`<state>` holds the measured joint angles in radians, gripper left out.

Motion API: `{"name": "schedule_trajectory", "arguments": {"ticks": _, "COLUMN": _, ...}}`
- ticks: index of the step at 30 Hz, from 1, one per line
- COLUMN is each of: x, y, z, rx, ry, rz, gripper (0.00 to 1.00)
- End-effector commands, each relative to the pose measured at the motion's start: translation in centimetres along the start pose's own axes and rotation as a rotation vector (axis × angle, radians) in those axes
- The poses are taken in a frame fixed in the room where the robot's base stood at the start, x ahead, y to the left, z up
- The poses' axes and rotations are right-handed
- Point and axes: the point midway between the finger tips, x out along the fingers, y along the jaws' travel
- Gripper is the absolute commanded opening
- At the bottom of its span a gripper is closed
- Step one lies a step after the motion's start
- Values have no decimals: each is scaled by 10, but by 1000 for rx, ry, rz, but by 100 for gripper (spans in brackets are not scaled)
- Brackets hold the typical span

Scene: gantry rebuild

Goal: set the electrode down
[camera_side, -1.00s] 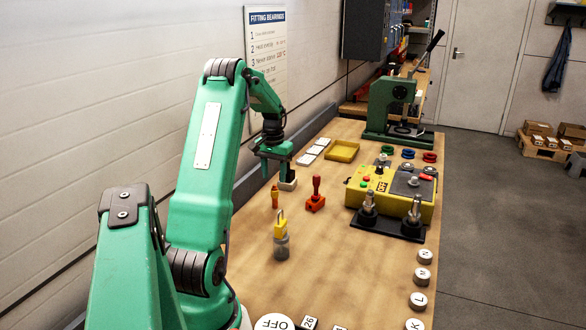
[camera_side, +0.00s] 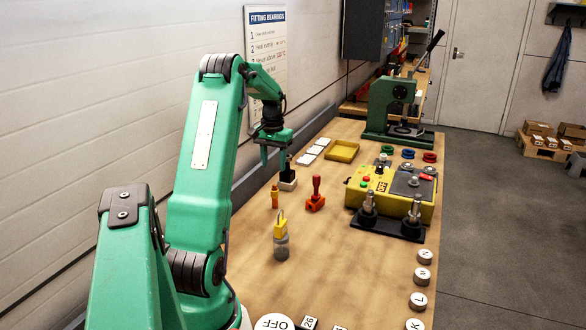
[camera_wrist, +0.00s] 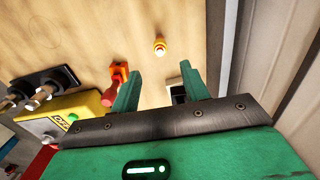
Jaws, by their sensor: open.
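My gripper (camera_side: 274,158) hangs over the far left part of the bench with its fingers pointing down. In the wrist view its two green fingers (camera_wrist: 160,82) are spread apart. A small dark block with a pale base (camera_side: 288,182) stands on the bench just below the fingers. It also shows in the wrist view (camera_wrist: 178,92), partly hidden behind the gripper near the right finger. A slim orange upright piece with a yellow part (camera_side: 275,197) stands nearer the camera, apart from the fingers; the wrist view shows it from above (camera_wrist: 160,46). I cannot tell which piece is the electrode.
A red-handled tool on an orange base (camera_side: 316,196) stands to the right. A yellow-topped grey piece (camera_side: 281,236) is nearer the camera. A yellow control box (camera_side: 390,190), yellow tray (camera_side: 342,151) and green press (camera_side: 395,105) lie beyond.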

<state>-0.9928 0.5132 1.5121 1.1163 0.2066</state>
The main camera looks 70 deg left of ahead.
Motion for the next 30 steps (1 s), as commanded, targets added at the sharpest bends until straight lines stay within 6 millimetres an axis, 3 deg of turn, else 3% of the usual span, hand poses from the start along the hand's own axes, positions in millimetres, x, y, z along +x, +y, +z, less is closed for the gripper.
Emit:
{"name": "schedule_trajectory", "arguments": {"ticks": 8, "x": -16, "y": 26, "z": 6, "rx": 39, "ry": 24, "rz": -4, "gripper": 46}}
{"name": "schedule_trajectory", "arguments": {"ticks": 14, "x": -45, "y": 77, "z": 26, "rx": 118, "ry": 74, "rz": -9, "gripper": 46}}
{"name": "schedule_trajectory", "arguments": {"ticks": 21, "x": -81, "y": 145, "z": 71, "rx": 239, "ry": 150, "rz": -4, "gripper": 46}}
{"name": "schedule_trajectory", "arguments": {"ticks": 30, "x": -110, "y": 209, "z": 143, "rx": 388, "ry": 244, "rz": 22, "gripper": 46}}
